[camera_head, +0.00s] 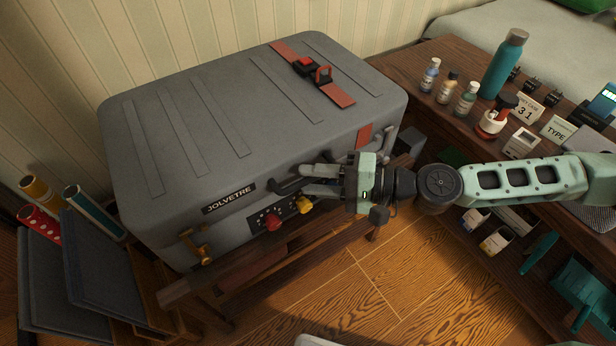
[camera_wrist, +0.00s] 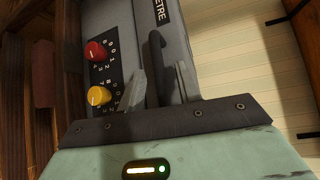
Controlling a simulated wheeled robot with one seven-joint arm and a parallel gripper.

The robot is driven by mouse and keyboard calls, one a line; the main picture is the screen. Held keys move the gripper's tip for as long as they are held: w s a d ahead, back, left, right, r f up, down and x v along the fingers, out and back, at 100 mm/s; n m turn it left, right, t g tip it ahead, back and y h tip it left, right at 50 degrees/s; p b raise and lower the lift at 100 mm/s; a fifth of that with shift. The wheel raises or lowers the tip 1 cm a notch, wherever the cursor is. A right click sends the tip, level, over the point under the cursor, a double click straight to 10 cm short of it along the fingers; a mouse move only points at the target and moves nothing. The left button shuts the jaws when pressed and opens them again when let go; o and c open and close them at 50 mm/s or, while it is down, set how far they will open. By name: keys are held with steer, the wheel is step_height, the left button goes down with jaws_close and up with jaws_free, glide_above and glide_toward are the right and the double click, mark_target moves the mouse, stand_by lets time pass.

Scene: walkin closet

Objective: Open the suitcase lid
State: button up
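The grey suitcase (camera_head: 235,110) lies flat with its lid down. Its front has a JOLVETRE label, a dark handle (camera_head: 287,186), a dial plate with a red knob (camera_head: 273,221) and a yellow knob (camera_head: 304,204), and a brass latch (camera_head: 197,244). A red strap (camera_head: 337,94) with a buckle crosses the top. My gripper (camera_head: 304,179) is at the suitcase front by the handle. In the wrist view its two fingers (camera_wrist: 159,88) are apart, with the dark handle (camera_wrist: 157,52) between their tips. I cannot tell whether they touch it.
The suitcase rests on a wooden bench (camera_head: 265,275) against a striped wall. A wooden table (camera_head: 410,75) at right holds a teal bottle (camera_head: 503,65), small bottles and cards. Rolled tubes and dark panels (camera_head: 98,265) stand at left. Open floor lies in front.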

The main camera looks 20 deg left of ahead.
steer(key=shift+a+f, duration=0.1)
steer(key=shift+a, duration=0.7)
jaws_close()
